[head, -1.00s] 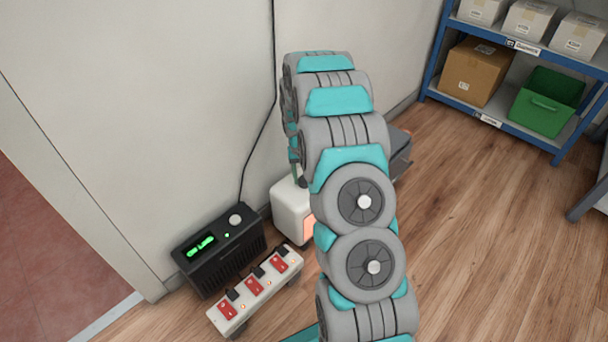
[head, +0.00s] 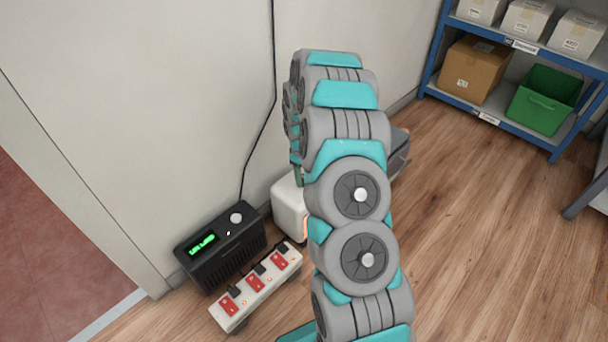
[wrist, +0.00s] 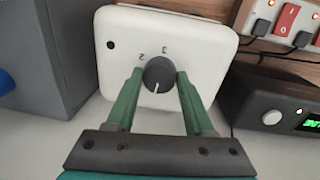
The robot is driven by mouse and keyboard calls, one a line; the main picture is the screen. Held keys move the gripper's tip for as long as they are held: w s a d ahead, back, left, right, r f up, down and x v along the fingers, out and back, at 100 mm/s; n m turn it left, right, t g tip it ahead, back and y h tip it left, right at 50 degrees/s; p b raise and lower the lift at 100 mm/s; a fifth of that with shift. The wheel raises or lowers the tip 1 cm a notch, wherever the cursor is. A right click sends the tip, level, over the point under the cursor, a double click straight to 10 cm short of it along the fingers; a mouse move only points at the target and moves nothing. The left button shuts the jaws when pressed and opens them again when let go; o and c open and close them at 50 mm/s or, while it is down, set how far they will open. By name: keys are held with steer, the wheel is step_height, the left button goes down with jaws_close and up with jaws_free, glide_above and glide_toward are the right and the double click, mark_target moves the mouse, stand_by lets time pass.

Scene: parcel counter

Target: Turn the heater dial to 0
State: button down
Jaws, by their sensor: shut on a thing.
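The heater is a small white box (head: 290,210) on the floor by the wall, partly hidden behind my arm in the head view. The wrist view shows its white top (wrist: 205,48) with a dark round dial (wrist: 160,72). The numbers 2 and 3 show beyond the dial, upside down. A white pointer line on the dial points toward the bottom of the picture, slightly left. My gripper (wrist: 158,78) has its green fingers on both sides of the dial and is shut on it. Other dial marks are not visible.
A black device (head: 222,247) with a green display stands left of the heater. A white power strip (head: 257,287) with red switches lies in front of it. A blue shelf (head: 490,112) holds boxes and a green crate at the back right.

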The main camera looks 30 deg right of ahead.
steer(key=shift+n, duration=0.3)
stand_by(0.4)
steer(key=shift+c, duration=1.4)
jaws_free()
steer(key=shift+r, duration=0.1)
step_height(320, 180, up, 6)
steer(key=shift+a+r, duration=0.15)
steer(key=shift+r, duration=0.05)
steer(key=shift+s+r, duration=0.1)
steer(key=shift+r, duration=0.5)
